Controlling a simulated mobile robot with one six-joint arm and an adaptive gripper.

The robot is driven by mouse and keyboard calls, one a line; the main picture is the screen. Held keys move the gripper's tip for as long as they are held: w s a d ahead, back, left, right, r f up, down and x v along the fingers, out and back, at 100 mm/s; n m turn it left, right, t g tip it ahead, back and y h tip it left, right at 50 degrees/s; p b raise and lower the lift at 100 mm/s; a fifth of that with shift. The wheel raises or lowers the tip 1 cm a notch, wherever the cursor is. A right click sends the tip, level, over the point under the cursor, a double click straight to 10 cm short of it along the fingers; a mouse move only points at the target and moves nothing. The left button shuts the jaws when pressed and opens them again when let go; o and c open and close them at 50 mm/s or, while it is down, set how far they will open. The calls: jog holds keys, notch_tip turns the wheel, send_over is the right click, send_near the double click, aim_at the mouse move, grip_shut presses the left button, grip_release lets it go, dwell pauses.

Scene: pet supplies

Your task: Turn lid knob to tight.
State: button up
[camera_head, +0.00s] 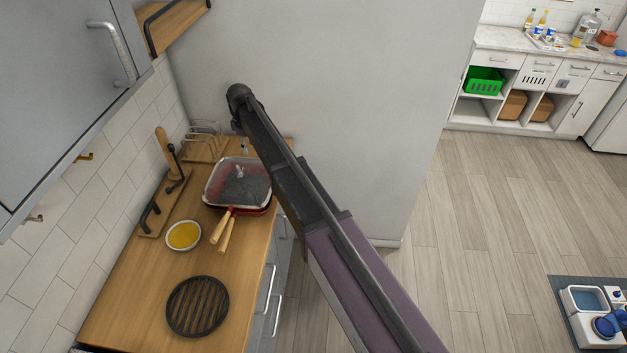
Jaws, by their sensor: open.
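My arm reaches from the bottom middle up to the left, and its dark end, my gripper (240,108), is in front of the grey wall, above the counter's far end in the picture. It is open, and I see nothing held in it; its fingers are small and hard to tell apart. A blue round knob-like part (608,324) shows on a white and blue unit (584,333) at the lower right edge, far from my gripper. The unit is partly cut off, and I cannot tell whether this is the lid knob or how it is turned.
The wooden counter (135,312) holds a red pan with a glass lid (238,184), a yellow-filled bowl (184,236), a black round grate (198,306) and a rack. A grey cabinet (60,85) hangs at left.

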jog(key=s+d+f+b, duration=0.3)
jog(key=s+d, duration=0.1)
jog(key=d, duration=0.7)
jog(key=s+d+f+b, duration=0.3)
jog(key=s+d, duration=0.2)
jog(key=d, duration=0.6)
jog(key=shift+f, duration=0.15)
jog(key=shift+a, duration=0.1)
jog(key=m+t+y+p, duration=0.2)
jog(key=m+t+p, duration=0.3)
jog(key=m, duration=0.4)
send_near(240, 171)
notch_tip(240, 171, up, 4)
jog(key=g, duration=0.1)
jog(key=shift+s+d, duration=0.35)
jog(key=shift+f, duration=0.1)
jog(key=b+x, duration=1.2)
jog(key=x, duration=0.1)
jog(key=shift+w+a+f, duration=0.15)
